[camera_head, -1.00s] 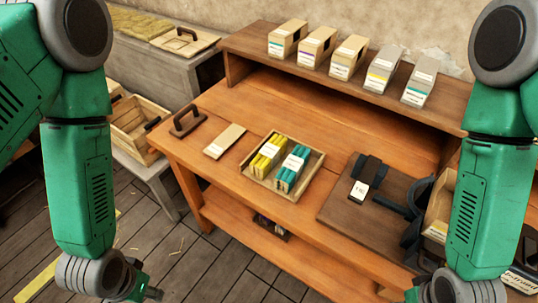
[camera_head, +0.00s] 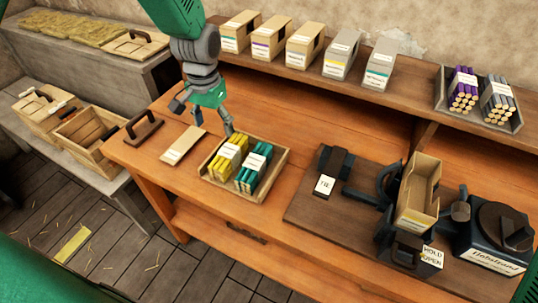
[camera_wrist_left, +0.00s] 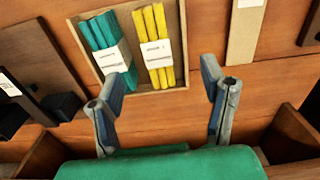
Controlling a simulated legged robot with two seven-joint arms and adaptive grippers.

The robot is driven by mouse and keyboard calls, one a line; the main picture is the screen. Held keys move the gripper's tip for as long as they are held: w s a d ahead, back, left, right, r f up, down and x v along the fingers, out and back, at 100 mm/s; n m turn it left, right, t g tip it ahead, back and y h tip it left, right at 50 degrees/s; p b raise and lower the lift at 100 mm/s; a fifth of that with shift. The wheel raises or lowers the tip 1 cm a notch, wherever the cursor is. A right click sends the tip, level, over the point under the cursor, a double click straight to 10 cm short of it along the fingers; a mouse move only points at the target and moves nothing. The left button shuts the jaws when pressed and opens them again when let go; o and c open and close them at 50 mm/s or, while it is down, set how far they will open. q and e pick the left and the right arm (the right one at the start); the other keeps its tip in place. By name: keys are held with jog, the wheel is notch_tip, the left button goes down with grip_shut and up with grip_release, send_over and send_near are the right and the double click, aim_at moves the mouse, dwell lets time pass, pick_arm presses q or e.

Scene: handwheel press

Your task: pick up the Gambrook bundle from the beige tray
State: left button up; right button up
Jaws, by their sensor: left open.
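The beige tray (camera_head: 215,192) lies on the wooden bench and holds a yellow bundle (camera_head: 224,160) on the left and a teal bundle (camera_head: 253,170) on the right. Each has a white paper band; its print is too small to read, so I cannot tell which is Gambrook. My left gripper (camera_head: 205,118) is open and empty above the bench, just behind the tray's far left corner. In the left wrist view the teal bundle (camera_wrist_left: 110,50) and yellow bundle (camera_wrist_left: 154,45) lie in the tray (camera_wrist_left: 165,97) beyond its spread fingers (camera_wrist_left: 162,85). My right gripper is out of view.
Several boxes (camera_head: 304,44) line the rear shelf, beside another tray (camera_head: 480,118) of purple and grey bundles.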

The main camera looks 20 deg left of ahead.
aim_at(226, 154)
pick_arm(q)
jog(key=f, duration=0.2)
jog(key=w+f, duration=0.1)
jog(key=f, duration=0.4)
jog(key=shift+w+a+f, duration=0.15)
jog(key=shift+a, duration=0.1)
jog(key=shift+d+f+p, duration=0.35)
jog(key=shift+d+f, duration=0.05)
jog(key=f, duration=0.1)
jog(key=d+f, duration=0.1)
jog(key=f, duration=0.1)
jog(key=shift+d+f+p, duration=0.15)
jog(key=shift+f+p, duration=0.05)
jog(key=shift+p, duration=0.15)
jog(key=shift+w+f, duration=0.1)
jog(key=shift+f, duration=0.45)
jog(key=shift+a, duration=0.55)
jog(key=c, duration=1.3)
jog(key=shift+c, duration=0.6)
jog(key=shift+d, duration=0.35)
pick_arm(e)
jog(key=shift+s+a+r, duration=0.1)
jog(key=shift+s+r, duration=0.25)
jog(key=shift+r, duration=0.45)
